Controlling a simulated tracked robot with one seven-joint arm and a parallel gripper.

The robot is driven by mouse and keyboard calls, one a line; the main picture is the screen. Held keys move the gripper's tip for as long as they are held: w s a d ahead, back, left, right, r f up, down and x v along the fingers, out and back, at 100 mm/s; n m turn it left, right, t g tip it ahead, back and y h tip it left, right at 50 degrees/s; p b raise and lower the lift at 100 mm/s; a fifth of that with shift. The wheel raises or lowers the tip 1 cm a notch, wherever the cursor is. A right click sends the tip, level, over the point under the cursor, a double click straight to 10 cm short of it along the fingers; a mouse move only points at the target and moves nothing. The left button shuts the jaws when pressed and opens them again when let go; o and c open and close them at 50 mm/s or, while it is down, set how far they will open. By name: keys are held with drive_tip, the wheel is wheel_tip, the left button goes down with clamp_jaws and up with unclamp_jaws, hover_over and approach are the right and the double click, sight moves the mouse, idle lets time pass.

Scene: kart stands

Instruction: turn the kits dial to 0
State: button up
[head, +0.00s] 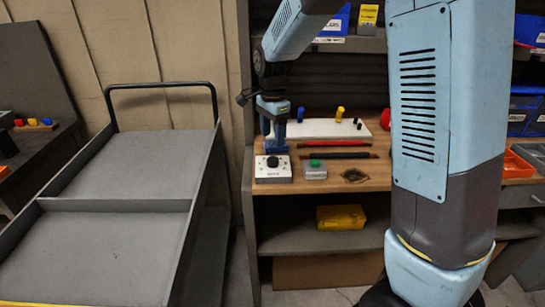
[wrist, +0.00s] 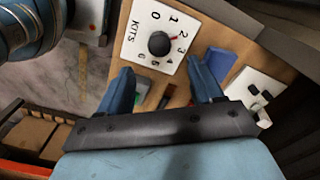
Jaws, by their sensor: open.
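The kits dial is a black round knob (wrist: 159,44) on a white box (head: 272,176) at the left front of the wooden bench. In the wrist view its face reads KITS with numbers 0 to 6, and the knob's red mark points toward the 2. My gripper (wrist: 160,66) is open, with its blue fingers spread apart and nothing between them. In the head view my gripper (head: 275,142) points down over the back of the dial box. The fingers look clear of the knob, but the exact height gap cannot be told.
A grey box with a green button (head: 314,168) stands right of the dial. Behind are red and black bars (head: 335,155) and a white board (head: 320,129) with yellow and black pegs. A yellow bin (head: 341,217) sits on the shelf below. A grey cart (head: 120,215) stands left.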

sight(273, 158)
wheel_tip(273, 158, down, 9)
drive_tip(key=shift+r, duration=0.2)
idle(0.3)
drive_tip(key=c, duration=1.1)
drive_tip(key=shift+o, duration=0.2)
